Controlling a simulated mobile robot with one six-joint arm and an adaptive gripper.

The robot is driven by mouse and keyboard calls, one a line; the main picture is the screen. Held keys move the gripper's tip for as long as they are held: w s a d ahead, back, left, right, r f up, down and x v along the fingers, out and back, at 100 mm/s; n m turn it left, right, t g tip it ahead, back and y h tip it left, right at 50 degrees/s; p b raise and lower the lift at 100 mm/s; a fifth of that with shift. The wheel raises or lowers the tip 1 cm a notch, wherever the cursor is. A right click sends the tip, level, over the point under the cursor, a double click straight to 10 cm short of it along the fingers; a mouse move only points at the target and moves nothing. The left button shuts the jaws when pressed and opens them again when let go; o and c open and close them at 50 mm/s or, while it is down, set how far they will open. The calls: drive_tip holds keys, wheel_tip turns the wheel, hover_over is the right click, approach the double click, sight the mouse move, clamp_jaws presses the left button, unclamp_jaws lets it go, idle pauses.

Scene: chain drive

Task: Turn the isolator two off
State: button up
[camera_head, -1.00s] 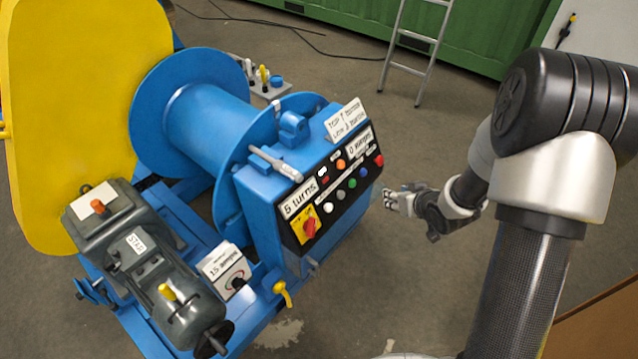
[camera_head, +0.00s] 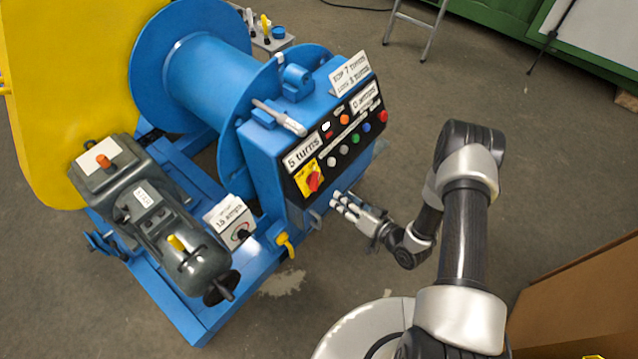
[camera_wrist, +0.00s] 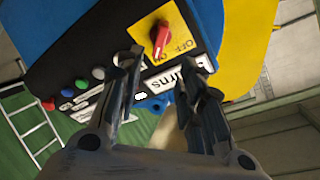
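The isolator is a red rotary handle (camera_head: 313,181) on a yellow plate, at the lower left of the black control panel on the blue winch box. In the wrist view the red handle (camera_wrist: 159,40) sits on its yellow plate (camera_wrist: 178,33), marked OFF and ON, at the top beyond my fingertips. Which mark the handle points to is hard to tell. No label reading "two" is legible on it. My gripper (camera_head: 343,199) is just right of and below the isolator, apart from it. In the wrist view my gripper (camera_wrist: 162,62) is open and empty.
Several coloured buttons (camera_head: 355,139) line the panel beside the isolator. A small white box with a dial (camera_head: 231,220) and a yellow-handled valve (camera_head: 285,243) are to the left. A grey motor (camera_head: 160,215) and a blue drum (camera_head: 205,75) stand further left.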

sight(318, 182)
drive_tip(key=b+x, duration=0.3)
drive_tip(key=x, duration=0.9)
drive_tip(key=shift+w+a+f, duration=0.15)
drive_tip(key=shift+w+a, duration=0.05)
drive_tip(key=shift+w, duration=0.15)
drive_tip(key=shift+c, duration=0.4)
clamp_jaws()
